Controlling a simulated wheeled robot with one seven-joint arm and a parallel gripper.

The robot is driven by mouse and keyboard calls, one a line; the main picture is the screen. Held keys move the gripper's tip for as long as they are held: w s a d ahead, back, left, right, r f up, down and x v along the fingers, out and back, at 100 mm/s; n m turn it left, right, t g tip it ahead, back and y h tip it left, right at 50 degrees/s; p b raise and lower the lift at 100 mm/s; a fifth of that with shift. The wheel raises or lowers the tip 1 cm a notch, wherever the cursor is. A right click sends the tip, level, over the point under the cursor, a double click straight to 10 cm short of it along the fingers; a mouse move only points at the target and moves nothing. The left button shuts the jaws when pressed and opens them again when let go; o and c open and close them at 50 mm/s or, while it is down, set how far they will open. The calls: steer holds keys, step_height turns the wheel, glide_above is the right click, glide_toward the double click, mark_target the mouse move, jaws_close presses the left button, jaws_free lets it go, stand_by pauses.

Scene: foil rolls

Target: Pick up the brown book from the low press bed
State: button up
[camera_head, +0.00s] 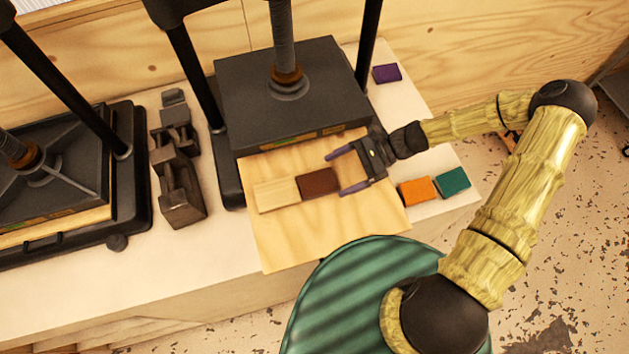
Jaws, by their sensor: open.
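The brown book (319,182) lies flat on the pale wooden board of the low press bed (290,235). A light wood block (277,194) lies against or very close to its left side. My gripper (334,173) is open and empty, with its two fingers pointing left. The fingertips are at the book's right end, one toward the back and one toward the front. From this view I cannot tell whether they touch the book or how high they are above the board.
The dark press plate (285,95) with its screw and posts stands just behind the book. Orange (417,190), teal (453,183) and purple (387,73) blocks lie on the pale table at right. Dark metal pieces (178,165) and a second press (55,170) stand at left. The board's front is clear.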

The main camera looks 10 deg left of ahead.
mark_target(323, 181)
steer(key=p+x, duration=0.2)
steer(key=x, duration=0.2)
steer(key=shift+r, duration=0.1)
steer(key=shift+s+a+f, duration=0.1)
steer(key=shift+a+f, duration=0.1)
steer(key=c, duration=1.1)
steer(key=shift+r, duration=0.1)
step_height(323, 181, up, 10)
steer(key=b, duration=0.3)
